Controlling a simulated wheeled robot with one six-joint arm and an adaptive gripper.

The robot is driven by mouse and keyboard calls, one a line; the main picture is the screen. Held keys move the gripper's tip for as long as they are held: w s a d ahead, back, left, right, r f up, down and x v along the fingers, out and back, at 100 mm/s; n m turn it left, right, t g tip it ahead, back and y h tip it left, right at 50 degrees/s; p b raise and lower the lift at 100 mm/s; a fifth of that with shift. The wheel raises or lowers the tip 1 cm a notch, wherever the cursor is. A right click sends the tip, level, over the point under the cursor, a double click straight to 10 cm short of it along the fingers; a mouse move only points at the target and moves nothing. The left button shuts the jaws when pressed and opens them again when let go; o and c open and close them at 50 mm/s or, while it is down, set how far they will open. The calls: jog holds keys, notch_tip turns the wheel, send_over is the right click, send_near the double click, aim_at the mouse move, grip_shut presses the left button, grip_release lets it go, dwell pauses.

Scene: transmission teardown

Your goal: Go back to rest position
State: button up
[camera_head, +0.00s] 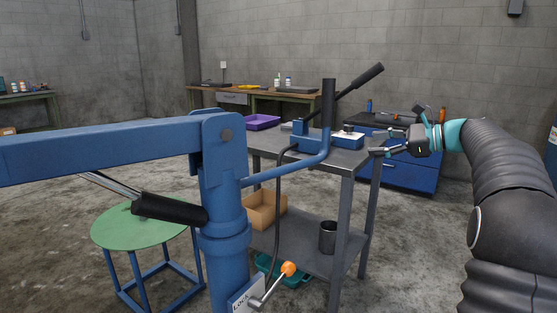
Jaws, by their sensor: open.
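My gripper (388,143) is at the right, at the end of my arm, which curves in from the right edge. Its fingers point left and stand apart, open, with nothing seen between them. They appear at the right end of the grey cart's top (347,158); whether they touch it I cannot tell. A small white tray with a blue base (347,139) sits on the cart just left of the fingers.
A blue crane (222,180) with a long boom fills the left foreground. A green round stool (140,228) stands at lower left. A purple bin (262,122) is on the cart; a cardboard box (264,209) and dark cup (327,237) are on its lower shelf. A blue cabinet (405,172) stands behind.

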jog(key=s+a+f+n+g+h, duration=0.3)
jog(key=s+f+n+h, duration=0.4)
jog(key=s+f, duration=0.7)
jog(key=s+a+f+n+h, duration=0.2)
jog(key=s+n, duration=0.2)
jog(key=s, duration=0.5)
jog(key=s+a+f+n+h, duration=0.2)
jog(key=s+a+f+n, duration=0.1)
jog(key=s, duration=0.5)
jog(key=s+a+f+n+h, duration=0.1)
jog(key=s+a+f+n, duration=0.1)
jog(key=s+n, duration=0.3)
jog(key=s+a, duration=0.1)
jog(key=s, duration=0.3)
jog(key=shift+s+a+f+t+h, duration=0.15)
jog(key=shift+s+f+t+h, duration=0.15)
jog(key=shift+s+h, duration=0.1)
